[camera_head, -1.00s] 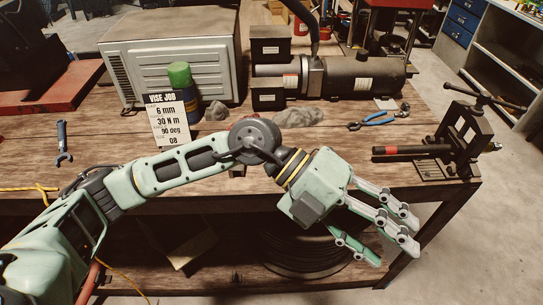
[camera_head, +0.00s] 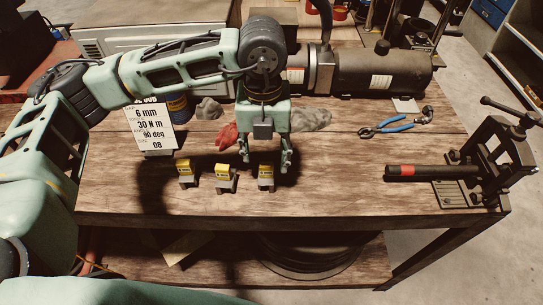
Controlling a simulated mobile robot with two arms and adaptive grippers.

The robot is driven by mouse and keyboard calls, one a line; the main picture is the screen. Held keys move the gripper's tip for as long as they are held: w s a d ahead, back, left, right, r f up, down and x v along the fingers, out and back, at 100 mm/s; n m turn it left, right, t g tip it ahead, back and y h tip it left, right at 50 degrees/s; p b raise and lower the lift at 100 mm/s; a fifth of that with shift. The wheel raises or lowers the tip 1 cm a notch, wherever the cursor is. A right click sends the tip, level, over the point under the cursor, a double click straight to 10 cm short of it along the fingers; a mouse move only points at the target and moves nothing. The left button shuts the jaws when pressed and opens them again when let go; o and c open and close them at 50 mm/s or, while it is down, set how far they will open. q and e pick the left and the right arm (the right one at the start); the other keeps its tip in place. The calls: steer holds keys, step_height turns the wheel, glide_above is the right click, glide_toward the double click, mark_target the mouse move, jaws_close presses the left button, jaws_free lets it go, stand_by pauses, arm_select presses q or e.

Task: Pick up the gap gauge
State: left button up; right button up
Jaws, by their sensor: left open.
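Three small yellow-and-grey blocks stand in a row near the front of the wooden bench: a left one (camera_head: 185,170), a middle one (camera_head: 223,174) and a right one (camera_head: 266,175). They look like gauges, but I cannot read any marking on them. My left gripper (camera_head: 265,157) points down with its fingers spread and nothing between them. It is above and just behind the right block, apart from it as far as I can see. My right gripper is not in view.
A job card (camera_head: 155,124) reading 6 mm stands at the back left. A red cloth-like item (camera_head: 227,135) and grey rags (camera_head: 309,121) lie behind the blocks. The bench front edge is clear.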

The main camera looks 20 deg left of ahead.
mark_target(266, 176)
arm_select(q)
steer(key=f+p, duration=0.1)
steer(key=s+f+p, duration=0.1)
steer(key=f, duration=0.1)
steer(key=shift+s+f, duration=0.1)
steer(key=shift+f, duration=0.05)
steer(key=f, duration=0.1)
steer(key=f+p, duration=0.1)
steer(key=shift+w+d+f, duration=0.1)
steer(key=shift+w+f, duration=0.2)
steer(key=shift+f, duration=0.55)
steer(key=c, duration=1.3)
jaws_close()
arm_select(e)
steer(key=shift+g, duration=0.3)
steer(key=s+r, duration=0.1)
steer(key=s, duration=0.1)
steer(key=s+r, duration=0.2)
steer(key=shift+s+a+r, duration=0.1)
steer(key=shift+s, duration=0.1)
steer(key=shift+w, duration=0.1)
